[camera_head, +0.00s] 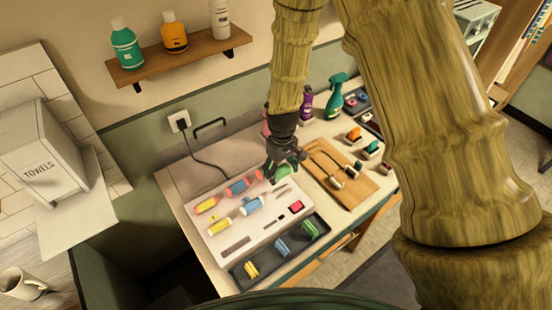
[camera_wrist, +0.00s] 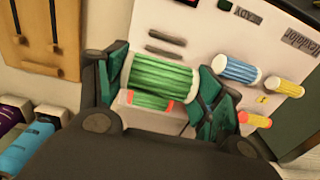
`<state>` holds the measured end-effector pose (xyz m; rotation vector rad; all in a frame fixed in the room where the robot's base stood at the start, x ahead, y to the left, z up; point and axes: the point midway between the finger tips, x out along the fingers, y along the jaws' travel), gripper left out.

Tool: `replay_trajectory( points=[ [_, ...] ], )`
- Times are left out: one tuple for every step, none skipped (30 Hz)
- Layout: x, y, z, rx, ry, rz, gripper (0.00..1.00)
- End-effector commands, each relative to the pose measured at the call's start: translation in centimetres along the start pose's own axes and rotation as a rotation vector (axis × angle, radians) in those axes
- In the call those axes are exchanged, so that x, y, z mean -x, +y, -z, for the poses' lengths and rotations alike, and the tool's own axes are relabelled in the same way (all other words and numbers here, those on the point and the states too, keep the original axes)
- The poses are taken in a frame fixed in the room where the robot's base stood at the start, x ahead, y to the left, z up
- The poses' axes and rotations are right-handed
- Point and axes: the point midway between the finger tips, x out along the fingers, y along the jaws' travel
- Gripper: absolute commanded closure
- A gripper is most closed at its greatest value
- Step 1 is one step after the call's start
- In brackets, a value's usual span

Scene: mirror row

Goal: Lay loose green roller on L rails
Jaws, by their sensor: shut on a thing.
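My gripper (camera_head: 284,158) is over the far right part of the white board (camera_head: 215,246). In the wrist view my gripper (camera_wrist: 163,76) is shut on a green roller (camera_wrist: 160,74) with pale ends, which lies across between the fingers. Behind it, partly hidden, is another green piece (camera_wrist: 150,101) with red ends. Two dark parallel strips (camera_wrist: 166,46) on the board show just beyond the held roller; they may be empty rails. A blue roller (camera_wrist: 238,70) and a yellow roller (camera_wrist: 284,87), both white-ended, lie in line to the right. A red-ended yellow roller (camera_wrist: 254,119) lies nearer.
A dark tray (camera_head: 262,277) with colored pieces lies along the board's front. A wooden board (camera_head: 350,197) with dark-handled items is to the right. A green spray bottle (camera_head: 335,97) and a purple bottle (camera_head: 305,105) stand behind. A wall shelf (camera_head: 185,60) holds bottles.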

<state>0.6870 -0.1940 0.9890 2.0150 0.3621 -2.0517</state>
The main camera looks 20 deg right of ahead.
Motion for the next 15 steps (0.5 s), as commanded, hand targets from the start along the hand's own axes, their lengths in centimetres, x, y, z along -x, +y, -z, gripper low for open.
replay_trajectory(
  points=[
    [0.1,-0.1,-0.5,-0.001,0.004,-0.001,0.57],
    [0.1,-0.2,-0.7,-0.001,0.005,-0.002,0.57],
    [0.1,-0.2,-1.0,-0.002,0.008,-0.003,0.57],
    [0.1,-0.2,-1.1,-0.003,0.011,-0.004,0.57],
    [0.0,-0.2,-1.2,-0.003,0.012,-0.005,0.57],
    [-0.1,-0.2,-1.4,-0.003,0.014,-0.005,0.57],
    [-0.3,-0.3,-1.5,-0.004,0.014,-0.005,0.57],
    [-0.5,-0.3,-1.5,-0.004,0.014,-0.005,0.57],
    [-0.8,-0.3,-1.5,-0.004,0.013,-0.005,0.57],
    [-1.0,-0.2,-1.4,-0.004,0.012,-0.005,0.57],
    [-1.3,-0.2,-1.2,-0.004,0.011,-0.004,0.57],
    [-1.8,-0.1,-0.9,-0.004,0.008,-0.003,0.57],
    [-2.2,0.0,-0.7,-0.004,0.005,-0.002,0.57],
    [-2.6,0.1,-0.4,-0.004,0.001,-0.001,0.57],
    [-3.1,0.2,0.1,-0.004,-0.002,0.001,0.57]
  ],
)
